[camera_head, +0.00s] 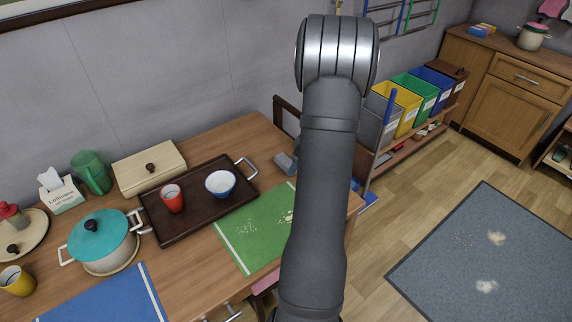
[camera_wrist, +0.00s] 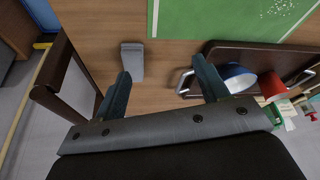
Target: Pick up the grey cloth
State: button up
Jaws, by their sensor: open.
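A small grey folded piece (camera_head: 286,163), which looks like the grey cloth, lies on the wooden table (camera_head: 215,140) near its back right corner, between the tray handle and my arm. In the wrist view the grey cloth (camera_wrist: 132,62) lies flat beyond my left-hand finger, in the left part of the gap. My gripper (camera_wrist: 163,85) is open and empty, above the table and apart from the cloth. In the head view my arm hides the gripper.
A dark tray (camera_head: 190,222) with a red cup (camera_head: 172,198) and a blue-white bowl (camera_head: 220,183) stands left of the cloth. A green mat (camera_head: 250,242) lies in front. A dark chair (camera_wrist: 62,75) stands close at the table edge. Bare wood surrounds the cloth.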

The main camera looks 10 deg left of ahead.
jog(key=w+a+r+m+t, duration=0.1)
jog(key=w+r+m, duration=0.3)
jog(key=w, duration=0.2)
send_near(287, 161)
jog(key=x, duration=0.4)
jog(key=shift+s+a+f, duration=0.2)
jog(key=shift+s+f, duration=0.1)
jog(key=shift+f, duration=0.05)
jog(key=shift+w+x, duration=0.15)
jog(key=shift+x, duration=1.1)
jog(key=shift+w+x, duration=0.1)
jog(key=shift+x, duration=1.15)
jog(key=shift+d, duration=0.1)
jog(key=c, duration=1.2)
jog(key=shift+o, duration=0.2)
jog(key=shift+r, duration=0.1)
